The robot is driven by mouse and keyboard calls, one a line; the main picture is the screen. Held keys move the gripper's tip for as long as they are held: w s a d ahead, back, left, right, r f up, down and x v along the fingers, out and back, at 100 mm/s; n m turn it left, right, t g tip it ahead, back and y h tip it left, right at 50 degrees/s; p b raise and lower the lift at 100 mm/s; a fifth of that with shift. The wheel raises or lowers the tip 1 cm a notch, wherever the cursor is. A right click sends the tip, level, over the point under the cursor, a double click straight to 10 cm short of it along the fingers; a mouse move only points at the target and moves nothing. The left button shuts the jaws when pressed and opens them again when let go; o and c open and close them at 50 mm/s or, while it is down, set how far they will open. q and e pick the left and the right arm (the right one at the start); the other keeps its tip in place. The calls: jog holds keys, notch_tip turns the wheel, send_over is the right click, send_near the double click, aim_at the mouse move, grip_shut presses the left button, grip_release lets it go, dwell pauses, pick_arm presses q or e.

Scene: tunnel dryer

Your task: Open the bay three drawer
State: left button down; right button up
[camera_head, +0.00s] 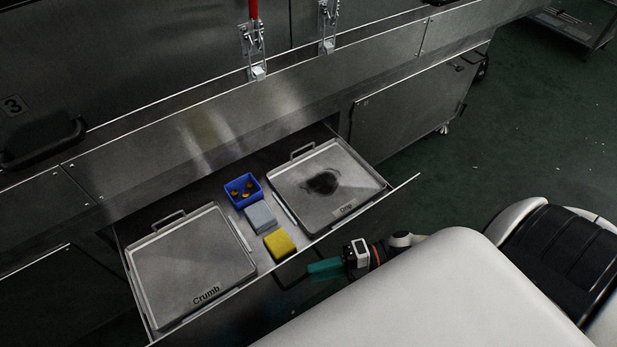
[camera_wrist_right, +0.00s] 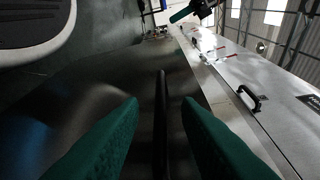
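The drawer (camera_head: 405,184) stands pulled out from under the steel dryer, and its inside shows. The drawer carries a flat tray marked "Crumb" (camera_head: 190,252) and one marked "Drip" (camera_head: 305,190) with a dark stain. A black bar handle (camera_wrist_right: 161,115) runs along its front in the right wrist view. My right gripper (camera_head: 322,269) is at the drawer's front; its green fingers (camera_wrist_right: 160,135) stand open on either side of the handle, with gaps visible. A teal fingertip, apparently my left gripper (camera_wrist_right: 183,14), shows at the top of the wrist view.
Between the trays lie a blue bin (camera_head: 243,189) with small brown things, a grey block (camera_head: 260,218) and a yellow block (camera_head: 279,243). A panel marked "3" (camera_head: 13,105) has a black handle (camera_head: 45,146).

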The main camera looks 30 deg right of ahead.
jog(key=v, duration=0.8)
jog(key=shift+d, duration=0.3)
jog(key=shift+s, duration=0.25)
